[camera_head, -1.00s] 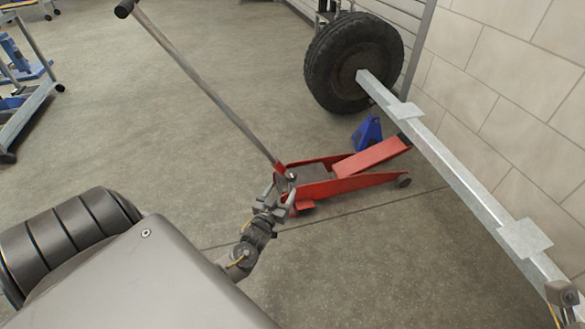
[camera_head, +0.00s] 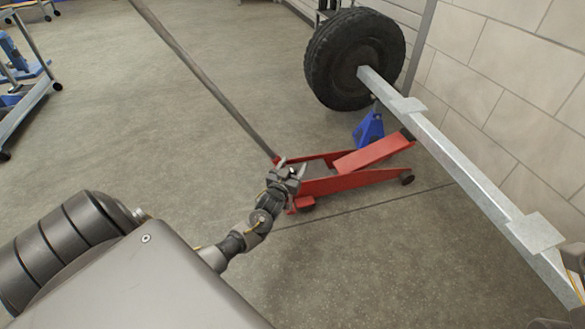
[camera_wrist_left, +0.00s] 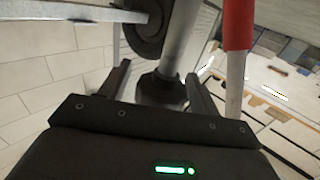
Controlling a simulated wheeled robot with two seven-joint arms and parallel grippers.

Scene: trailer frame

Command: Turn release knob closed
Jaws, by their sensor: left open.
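The red floor jack (camera_head: 345,184) stands on the floor with its long grey handle (camera_head: 195,72) slanting to the upper left. My left gripper (camera_head: 292,167) is at the jack's rear, by the handle's base, and hides that spot in the head view. In the left wrist view, a dark knob (camera_wrist_left: 160,89) on the end of a grey rod (camera_wrist_left: 181,38) shows between the two spread fingers of my left gripper (camera_wrist_left: 158,78). I cannot tell whether either finger touches the knob. Part of my right arm shows at the lower right edge, with no fingers visible.
A grey trailer beam (camera_head: 455,163) with a black tyre (camera_head: 352,58) runs along the right, near the tiled wall (camera_head: 535,105). A blue jack stand (camera_head: 368,130) stands behind the jack. A wheeled blue-and-grey frame (camera_head: 25,90) is at the left. The floor between is clear.

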